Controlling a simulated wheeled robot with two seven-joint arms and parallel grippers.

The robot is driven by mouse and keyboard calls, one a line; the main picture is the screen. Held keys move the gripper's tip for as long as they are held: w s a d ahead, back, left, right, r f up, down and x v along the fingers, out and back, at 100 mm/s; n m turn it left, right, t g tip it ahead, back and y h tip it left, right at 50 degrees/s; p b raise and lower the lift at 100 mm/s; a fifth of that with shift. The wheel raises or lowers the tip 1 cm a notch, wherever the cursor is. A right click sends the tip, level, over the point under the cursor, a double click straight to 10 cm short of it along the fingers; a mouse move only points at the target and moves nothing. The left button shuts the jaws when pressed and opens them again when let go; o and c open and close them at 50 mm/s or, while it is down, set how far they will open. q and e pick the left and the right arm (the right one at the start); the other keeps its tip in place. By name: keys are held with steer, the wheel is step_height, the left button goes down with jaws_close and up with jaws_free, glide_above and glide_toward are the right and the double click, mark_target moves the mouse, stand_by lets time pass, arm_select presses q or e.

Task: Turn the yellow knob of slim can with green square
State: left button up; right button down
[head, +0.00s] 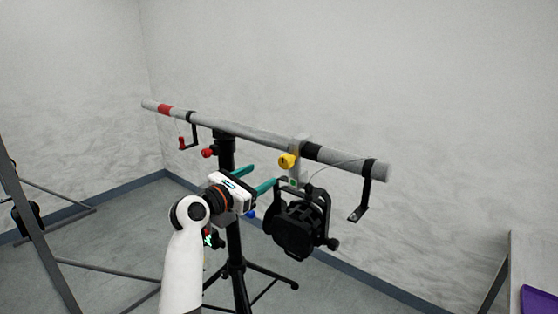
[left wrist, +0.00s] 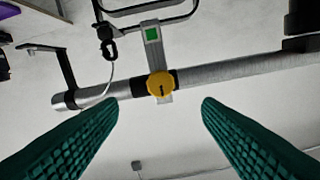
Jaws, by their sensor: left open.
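The yellow knob (head: 287,160) is on the clamp that hangs the slim black can (head: 297,225) from the grey bar. In the left wrist view the yellow knob (left wrist: 161,84) shows face-on, and the green square (left wrist: 153,35) is on the clamp strap beside it. My left gripper (head: 265,175) is open, with teal fingers pointing towards the bar. In the left wrist view the knob lies ahead between the two fingertips (left wrist: 160,103), apart from both. My right gripper is not in view.
The grey bar (head: 250,135) rests on a black stand (head: 238,270). Red knobs (head: 208,153) and empty black brackets (head: 367,195) are along it. A blue knob (head: 251,214) is below my left gripper. A table with a purple item (head: 540,300) is at the lower right.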

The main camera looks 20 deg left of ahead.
mark_target(283, 163)
arm_select(q)
steer(key=p+x, duration=0.2)
steer(key=x, duration=1)
steer(key=shift+a, duration=0.1)
steer(key=shift+s, duration=0.1)
steer(key=c, duration=1)
